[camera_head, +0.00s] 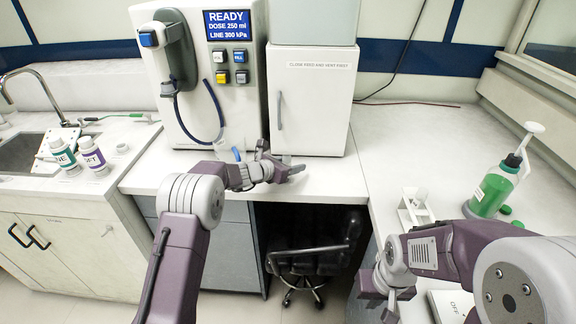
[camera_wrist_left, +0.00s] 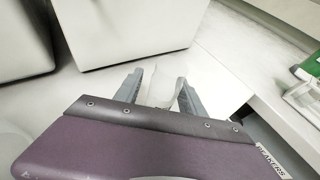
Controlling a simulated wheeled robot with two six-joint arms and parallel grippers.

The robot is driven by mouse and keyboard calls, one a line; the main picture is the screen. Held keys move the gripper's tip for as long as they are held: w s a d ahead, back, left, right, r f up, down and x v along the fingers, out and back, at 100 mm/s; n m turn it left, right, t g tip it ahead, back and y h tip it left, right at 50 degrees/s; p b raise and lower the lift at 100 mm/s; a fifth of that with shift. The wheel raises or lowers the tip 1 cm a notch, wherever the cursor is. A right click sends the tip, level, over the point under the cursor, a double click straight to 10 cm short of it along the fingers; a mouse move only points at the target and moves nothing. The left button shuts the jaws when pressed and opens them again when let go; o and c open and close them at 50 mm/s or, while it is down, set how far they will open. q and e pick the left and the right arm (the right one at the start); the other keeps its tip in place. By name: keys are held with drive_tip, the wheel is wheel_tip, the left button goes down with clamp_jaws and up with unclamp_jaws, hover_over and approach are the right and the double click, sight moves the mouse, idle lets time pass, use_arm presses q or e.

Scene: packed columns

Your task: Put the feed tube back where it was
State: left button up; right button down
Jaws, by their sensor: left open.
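A dark blue tube (camera_head: 218,118) loops down the front of the white dispenser (camera_head: 240,95) and back up to its grey handle; I cannot tell whether this is the feed tube. My left gripper (camera_head: 284,164) is over the counter in front of the dispenser and the white cabinet. In the left wrist view its jaws (camera_wrist_left: 162,92) are open, with a clear, whitish object (camera_wrist_left: 161,86) showing between or beyond the fingers. I cannot tell whether they touch it. My right gripper (camera_head: 385,296) is low at the right, its fingers not clear.
The white cabinet (camera_head: 310,105) stands behind my left gripper. A green bottle (camera_head: 492,190) and a small white rack (camera_head: 413,208) are on the right counter. Two labelled bottles (camera_head: 93,162) stand by the sink at left. A black chair (camera_head: 318,242) is under the counter.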

use_arm(q)
drive_tip(key=b+v, duration=0.1)
drive_tip(key=v, duration=1.1)
